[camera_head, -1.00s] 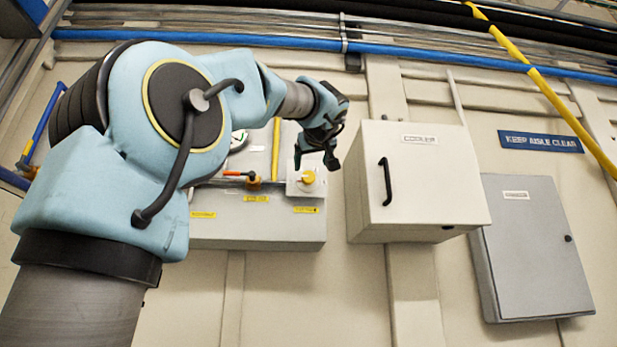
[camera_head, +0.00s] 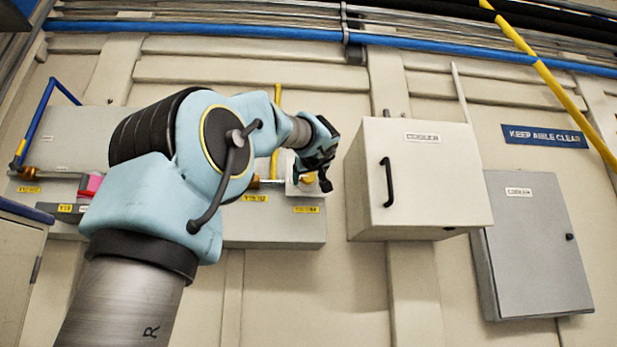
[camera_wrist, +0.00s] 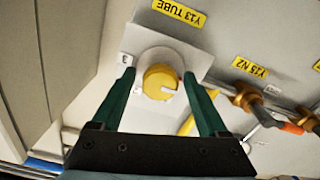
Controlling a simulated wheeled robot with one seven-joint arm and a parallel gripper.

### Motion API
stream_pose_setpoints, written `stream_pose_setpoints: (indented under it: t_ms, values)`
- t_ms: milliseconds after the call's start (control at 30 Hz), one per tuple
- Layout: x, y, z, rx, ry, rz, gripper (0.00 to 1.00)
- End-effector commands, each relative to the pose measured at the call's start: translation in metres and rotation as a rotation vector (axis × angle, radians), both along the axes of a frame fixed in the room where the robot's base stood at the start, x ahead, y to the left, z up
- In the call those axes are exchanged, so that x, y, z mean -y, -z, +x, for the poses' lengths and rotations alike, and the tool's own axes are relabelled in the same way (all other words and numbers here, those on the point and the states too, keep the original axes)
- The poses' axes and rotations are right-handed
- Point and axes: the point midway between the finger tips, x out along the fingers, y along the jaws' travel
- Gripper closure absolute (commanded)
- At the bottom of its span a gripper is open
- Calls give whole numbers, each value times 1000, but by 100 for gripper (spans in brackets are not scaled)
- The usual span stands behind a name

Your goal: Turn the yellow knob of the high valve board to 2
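The yellow knob (camera_wrist: 160,82) sits on a pale round boss on a light plate (camera_wrist: 192,57) of the valve board (camera_head: 270,232). A notch shows on the knob's face; which number it points to I cannot tell. A "3" mark stands left of the knob in the wrist view; other numbers are hidden or unreadable. My gripper (camera_wrist: 158,80) is open, its two green fingers on either side of the knob with small gaps. In the head view my gripper (camera_head: 318,180) is at the knob (camera_head: 308,178) and partly covers it.
A white cabinet (camera_head: 430,180) with a black handle juts out just right of the board. A grey cabinet (camera_head: 535,250) hangs further right. Orange-handled valves (camera_wrist: 250,98) and a Y15 N2 label (camera_wrist: 250,67) are close to my right finger. My arm hides the board's middle.

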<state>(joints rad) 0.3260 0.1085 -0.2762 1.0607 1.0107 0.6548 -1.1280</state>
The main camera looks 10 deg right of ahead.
Motion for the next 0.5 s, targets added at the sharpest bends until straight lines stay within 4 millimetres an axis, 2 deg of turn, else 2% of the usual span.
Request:
stream_pose_setpoints:
  t_ms: [67,500]
  values:
    - [0,0,0,0,0,0,34]
    - [0,0,0,0,0,0,83]
